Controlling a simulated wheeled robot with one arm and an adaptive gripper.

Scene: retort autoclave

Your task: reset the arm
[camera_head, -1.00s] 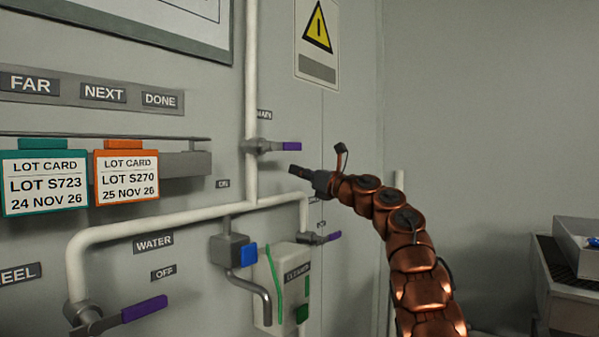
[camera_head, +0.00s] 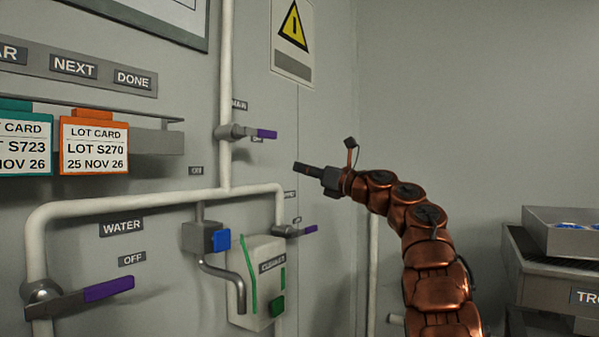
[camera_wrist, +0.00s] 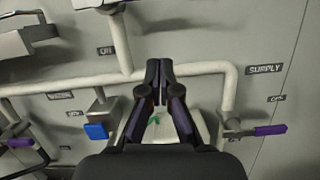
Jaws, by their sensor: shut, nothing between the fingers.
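My gripper (camera_head: 304,169) is at the end of my copper-coloured arm, in the middle of the head view. It points left toward the grey wall panel. Its fingers are shut with nothing between them. In the wrist view the dark fingers (camera_wrist: 159,70) meet at their tips, in front of the white pipe. The gripper looks apart from the pipes and valve handles, and it holds nothing.
White pipes (camera_head: 130,202) run along the wall, with purple-handled valves (camera_head: 108,289), (camera_head: 266,134). A white box with green parts (camera_head: 262,285) hangs below. Lot cards (camera_head: 95,146) hang at left. A grey tray (camera_head: 565,238) stands at right. The right wall area is bare.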

